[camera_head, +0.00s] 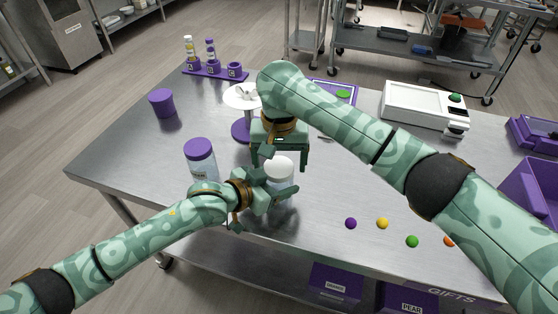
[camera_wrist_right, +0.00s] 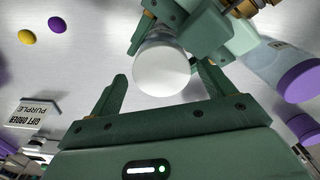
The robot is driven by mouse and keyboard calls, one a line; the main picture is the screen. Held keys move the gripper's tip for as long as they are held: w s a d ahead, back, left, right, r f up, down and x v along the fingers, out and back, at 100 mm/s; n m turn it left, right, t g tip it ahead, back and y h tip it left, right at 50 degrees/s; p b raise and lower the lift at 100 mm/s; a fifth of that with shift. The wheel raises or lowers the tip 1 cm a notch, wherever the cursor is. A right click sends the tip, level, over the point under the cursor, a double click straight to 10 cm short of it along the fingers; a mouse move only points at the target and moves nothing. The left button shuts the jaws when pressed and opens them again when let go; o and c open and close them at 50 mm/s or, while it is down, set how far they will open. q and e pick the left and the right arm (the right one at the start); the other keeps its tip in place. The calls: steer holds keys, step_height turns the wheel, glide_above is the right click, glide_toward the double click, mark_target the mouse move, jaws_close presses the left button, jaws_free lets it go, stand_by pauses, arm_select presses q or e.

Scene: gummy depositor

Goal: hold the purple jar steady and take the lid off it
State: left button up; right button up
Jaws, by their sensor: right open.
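A clear jar with a white lid (camera_head: 279,166) stands near the table's front edge; its lid also shows in the right wrist view (camera_wrist_right: 162,68). My left gripper (camera_head: 276,176) has its fingers around this jar's body, below the lid, and appears closed on it. My right gripper (camera_head: 281,156) is open just above and behind the lid. In the wrist view the lid sits between the right fingertips (camera_wrist_right: 164,74), with no clear contact. A second clear jar with a purple lid (camera_head: 200,148) stands to the left; it shows in the wrist view too (camera_wrist_right: 298,80).
A purple cup (camera_head: 161,102) stands at the left. A purple rack (camera_head: 215,71) and a white-topped stand (camera_head: 241,130) are behind. Purple, yellow, green and orange balls lie at the right, below a white scale (camera_head: 425,104). A sign (camera_wrist_right: 38,112) reads "GIFT ORDER PURPLE".

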step_height(320, 180, up, 4)
steer(key=shift+a+f, duration=0.1)
steer(key=shift+a, duration=0.05)
steer(key=shift+w+r, duration=0.1)
steer(key=shift+r, duration=0.45)
steer(key=shift+c, duration=0.4)
steer(key=r, duration=0.1)
steer(key=r+m, duration=0.1)
steer(key=w+d+r, duration=0.1)
steer(key=shift+m+t, duration=0.3)
steer(key=shift+m, duration=0.1)
steer(key=shift+s+a+r+m, duration=0.1)
steer(key=shift+s+r+m, duration=0.05)
steer(key=shift+m, duration=0.75)
steer(key=m, duration=0.2)
steer(key=s+m, duration=0.1)
steer(key=m, duration=0.1)
steer(key=shift+a+f, duration=0.35)
step_height(320, 180, down, 8)
steer(key=shift+r, duration=0.15)
steer(key=c, duration=1)
steer(key=n, duration=0.6)
steer(key=shift+n, duration=0.3)
